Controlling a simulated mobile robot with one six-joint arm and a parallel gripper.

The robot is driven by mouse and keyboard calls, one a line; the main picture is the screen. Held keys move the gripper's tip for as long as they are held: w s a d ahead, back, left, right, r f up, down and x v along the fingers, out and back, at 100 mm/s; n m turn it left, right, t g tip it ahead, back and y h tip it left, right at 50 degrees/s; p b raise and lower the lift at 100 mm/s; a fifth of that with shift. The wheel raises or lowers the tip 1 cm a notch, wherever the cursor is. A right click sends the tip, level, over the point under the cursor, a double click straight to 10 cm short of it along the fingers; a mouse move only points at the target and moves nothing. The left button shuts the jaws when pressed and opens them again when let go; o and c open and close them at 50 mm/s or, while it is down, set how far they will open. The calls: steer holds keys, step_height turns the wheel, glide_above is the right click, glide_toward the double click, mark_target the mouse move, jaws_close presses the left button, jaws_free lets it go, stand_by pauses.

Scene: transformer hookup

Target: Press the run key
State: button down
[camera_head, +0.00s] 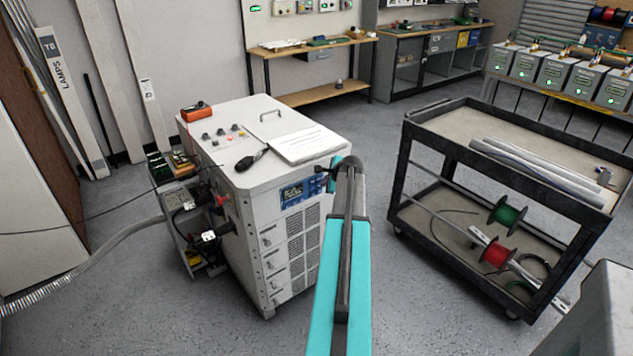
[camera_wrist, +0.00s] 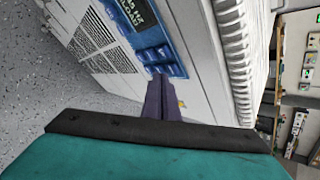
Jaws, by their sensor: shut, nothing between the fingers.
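A white cabinet (camera_head: 262,200) stands on the floor left of centre. Its front carries a blue control panel (camera_head: 300,192) with a small lit display (camera_head: 292,193). In the wrist view the panel (camera_wrist: 140,32) shows its display (camera_wrist: 131,12) and several blue keys (camera_wrist: 165,60). Which key is the run key cannot be read. My gripper (camera_head: 326,172) is shut and empty, its tips at the right end of the panel. In the wrist view my gripper (camera_wrist: 162,80) has its dark tips close to the lower keys. Contact cannot be told.
On the cabinet top lie an open booklet (camera_head: 303,144), a black-handled tool (camera_head: 251,160) and an orange meter (camera_head: 197,111). Cables and connectors crowd its left side. A black cart (camera_head: 452,160) with spools stands to the right. Floor between cart and cabinet is clear.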

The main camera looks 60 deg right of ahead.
steer(key=shift+w+d+p, duration=0.3)
steer(key=shift+w, duration=0.3)
stand_by(1.1)
steer(key=shift+s+a, duration=0.1)
steer(key=shift+s, duration=0.1)
steer(key=shift+s+a, duration=0.2)
steer(key=shift+s, duration=0.4)
stand_by(0.3)
steer(key=s, duration=0.1)
steer(key=s+a, duration=0.1)
steer(key=s, duration=0.2)
steer(key=shift+s+a, duration=0.3)
steer(key=shift+s, duration=0.05)
stand_by(1.2)
